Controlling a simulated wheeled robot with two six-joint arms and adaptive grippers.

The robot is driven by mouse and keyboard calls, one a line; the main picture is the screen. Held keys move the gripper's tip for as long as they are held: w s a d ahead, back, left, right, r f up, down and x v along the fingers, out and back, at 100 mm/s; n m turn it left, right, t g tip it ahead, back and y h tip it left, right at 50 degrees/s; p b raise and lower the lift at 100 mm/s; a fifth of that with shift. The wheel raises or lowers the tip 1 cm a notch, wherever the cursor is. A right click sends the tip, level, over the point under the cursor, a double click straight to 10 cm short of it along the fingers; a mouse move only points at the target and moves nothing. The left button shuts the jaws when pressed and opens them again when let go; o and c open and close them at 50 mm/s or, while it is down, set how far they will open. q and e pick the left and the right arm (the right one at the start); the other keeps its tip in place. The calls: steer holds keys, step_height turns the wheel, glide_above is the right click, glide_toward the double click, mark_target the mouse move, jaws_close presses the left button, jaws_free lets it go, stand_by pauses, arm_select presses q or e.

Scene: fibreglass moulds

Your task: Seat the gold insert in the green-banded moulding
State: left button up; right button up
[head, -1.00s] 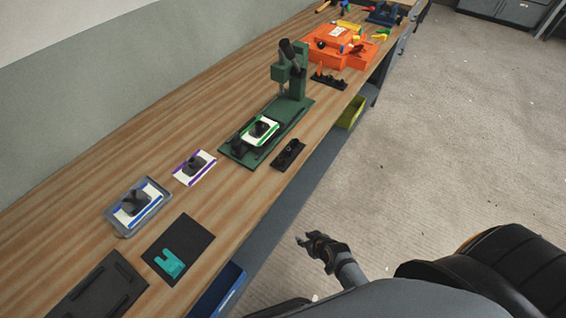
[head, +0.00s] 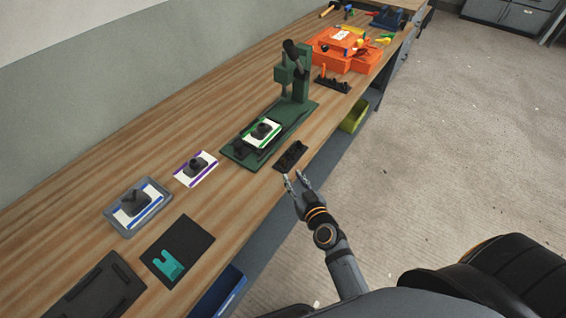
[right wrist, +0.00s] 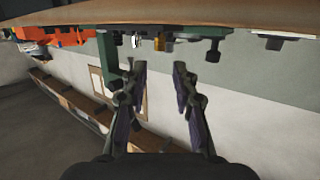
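The green-banded moulding (head: 262,133), white with green edges and a dark raised middle, lies on the base of the green press (head: 298,87). A small black holder (head: 290,156) lies at the bench's front edge beside the press. The gold insert (right wrist: 160,44) shows small in the right wrist view, beyond the fingers, next to a silvery piece (right wrist: 136,41); I cannot make it out in the head view. My right gripper (head: 296,179) is open and empty, just in front of the holder; its fingers also show apart in the right wrist view (right wrist: 160,72). My left gripper is out of view.
A purple-banded moulding (head: 195,168) and a blue-banded one in a grey tray (head: 111,226) lie left of the press. An orange case (head: 335,60) and a black rack (head: 333,85) stand farther back.

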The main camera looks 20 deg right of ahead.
mark_target(284, 162)
steer(key=p+x, duration=0.1)
steer(key=x, duration=0.4)
steer(key=shift+w, duration=0.35)
steer(key=x, duration=0.4)
steer(key=shift+w+f, duration=0.15)
steer(key=shift+w, duration=0.15)
steer(key=shift+s, duration=0.15)
steer(key=shift+c, duration=0.9)
jaws_close()
